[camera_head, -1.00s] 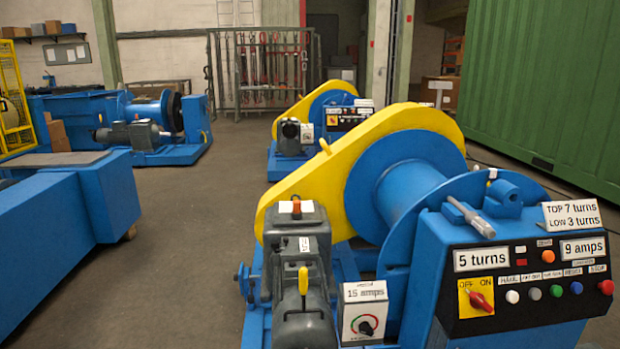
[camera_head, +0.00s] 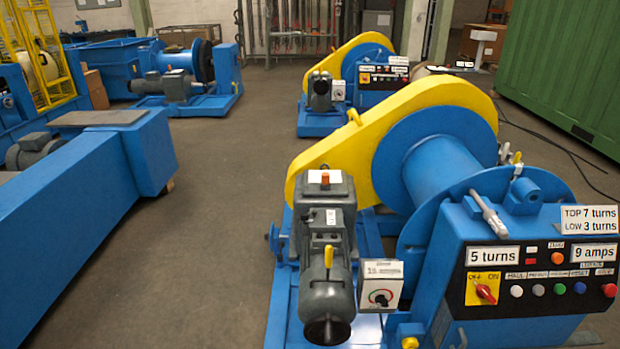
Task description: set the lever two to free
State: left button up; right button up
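The near winch has a yellow chain guard (camera_head: 340,150), a blue drum (camera_head: 440,160) and a grey gearbox (camera_head: 326,205). Neither of my grippers is in view.
The control panel (camera_head: 540,275) reads 5 turns and 9 amps; its red knob (camera_head: 485,292) sits on a yellow OFF/ON plate. A second winch (camera_head: 350,80) stands behind. A long blue frame (camera_head: 80,220) lies left. Clear floor (camera_head: 225,200) runs between it and the near winch.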

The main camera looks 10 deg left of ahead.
aim_at(280, 257)
jog(key=z, duration=0.35)
jog(key=i+j+z, duration=0.15)
jog(key=j+z, duration=0.3)
jog(key=i+j+z, duration=0.1)
jog(key=j+z, duration=0.75)
